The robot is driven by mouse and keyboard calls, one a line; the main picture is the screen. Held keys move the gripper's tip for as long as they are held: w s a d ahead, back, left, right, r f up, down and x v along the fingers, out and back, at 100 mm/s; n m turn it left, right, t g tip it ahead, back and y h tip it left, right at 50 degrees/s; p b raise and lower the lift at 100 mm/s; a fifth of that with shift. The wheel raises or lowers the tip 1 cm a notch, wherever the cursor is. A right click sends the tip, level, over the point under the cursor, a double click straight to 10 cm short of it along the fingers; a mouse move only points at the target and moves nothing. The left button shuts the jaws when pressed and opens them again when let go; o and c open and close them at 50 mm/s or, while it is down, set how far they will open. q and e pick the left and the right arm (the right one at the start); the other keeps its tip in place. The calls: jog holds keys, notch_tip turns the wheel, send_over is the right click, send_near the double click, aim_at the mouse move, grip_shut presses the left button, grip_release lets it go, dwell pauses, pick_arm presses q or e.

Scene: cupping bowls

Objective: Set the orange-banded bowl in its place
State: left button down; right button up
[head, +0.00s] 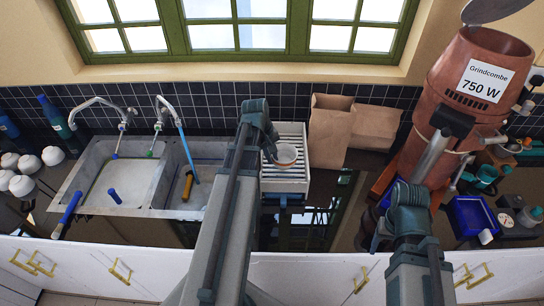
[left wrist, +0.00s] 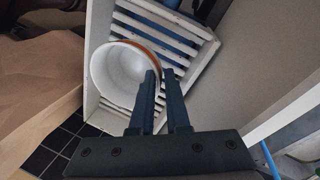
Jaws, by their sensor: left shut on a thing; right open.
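The orange-banded bowl (head: 286,155) is white inside, with an orange band showing along its side in the left wrist view (left wrist: 118,75). It is at the white slatted rack (head: 285,186), inside the rack's outline in both views; I cannot tell whether it touches the slats. My left gripper (head: 270,153) is shut on the bowl's wall; its fingers (left wrist: 163,100) straddle the rim in the left wrist view. The arm hides part of the rack in the head view. My right gripper (head: 379,238) is open and empty in front of the copper grinder.
A double sink (head: 140,185) with taps is left of the rack. Brown paper bags (head: 330,130) stand close on its right. The copper grinder (head: 475,90) and a blue bin (head: 470,216) are further right. White cups (head: 22,186) stand far left.

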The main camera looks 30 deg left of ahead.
pick_arm(q)
jog(key=shift+f, duration=0.15)
dwell(0.3)
jog(key=shift+f+b, duration=0.15)
jog(key=shift+b, duration=0.15)
jog(key=shift+r, duration=0.2)
jog(key=shift+p+v, duration=0.9)
jog(key=shift+p, duration=0.2)
jog(key=shift+w+d+f, duration=0.15)
jog(key=shift+w+f, duration=0.05)
jog(key=shift+b+x, duration=0.75)
jog(key=shift+b, duration=0.3)
jog(key=shift+s, duration=0.1)
jog(key=shift+p+v, duration=1)
jog(key=shift+p, duration=0.05)
